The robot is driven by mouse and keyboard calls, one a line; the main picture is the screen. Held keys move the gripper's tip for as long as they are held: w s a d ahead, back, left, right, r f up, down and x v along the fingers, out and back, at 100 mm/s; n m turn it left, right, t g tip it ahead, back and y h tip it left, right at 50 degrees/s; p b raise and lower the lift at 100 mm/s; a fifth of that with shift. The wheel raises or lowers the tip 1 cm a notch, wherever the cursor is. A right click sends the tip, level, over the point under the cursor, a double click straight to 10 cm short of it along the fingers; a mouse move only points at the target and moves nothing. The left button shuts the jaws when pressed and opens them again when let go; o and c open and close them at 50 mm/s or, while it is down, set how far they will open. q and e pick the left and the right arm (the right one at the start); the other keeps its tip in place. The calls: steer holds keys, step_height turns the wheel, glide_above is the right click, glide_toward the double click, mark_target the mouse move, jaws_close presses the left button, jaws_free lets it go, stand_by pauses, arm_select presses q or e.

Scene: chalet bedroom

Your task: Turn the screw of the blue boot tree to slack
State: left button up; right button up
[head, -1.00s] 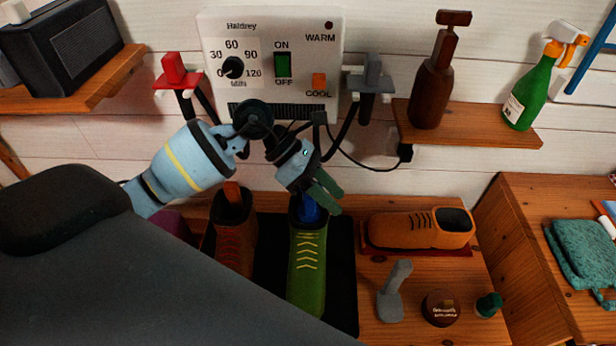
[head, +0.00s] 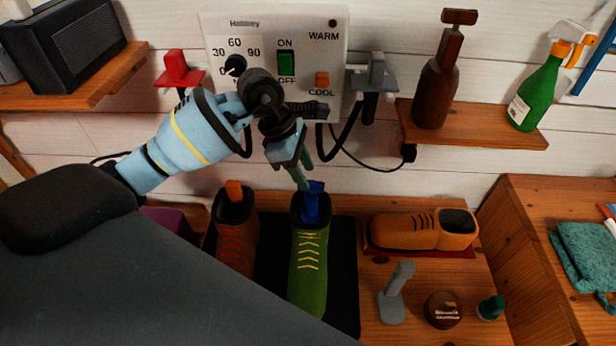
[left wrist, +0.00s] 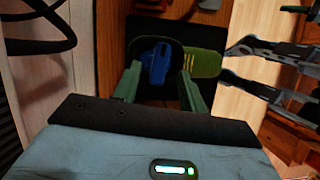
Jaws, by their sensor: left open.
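The blue boot tree (head: 314,203) stands in the green boot (head: 309,262), its top showing above the boot's opening. In the left wrist view the blue boot tree (left wrist: 157,63) lies ahead between my fingers, with the green boot (left wrist: 203,64) beyond it. My left gripper (head: 304,183) points down just above the blue top. In the left wrist view its two green fingers (left wrist: 157,86) are apart on either side of the blue piece, with nothing seen gripped. I cannot tell the screw from the rest of the blue top. My right gripper (left wrist: 255,67) shows at the right of the left wrist view.
A red-brown boot (head: 235,240) with an orange tree stands on the left of the black mat (head: 345,275). An orange shoe (head: 415,230), grey brush (head: 396,293) and brown tin (head: 443,309) are to the right. The dryer box (head: 300,30) with hoses hangs behind my left gripper.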

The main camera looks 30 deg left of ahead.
arm_select(q)
steer(key=shift+x, duration=1.45)
arm_select(e)
steer(key=shift+r, duration=0.1)
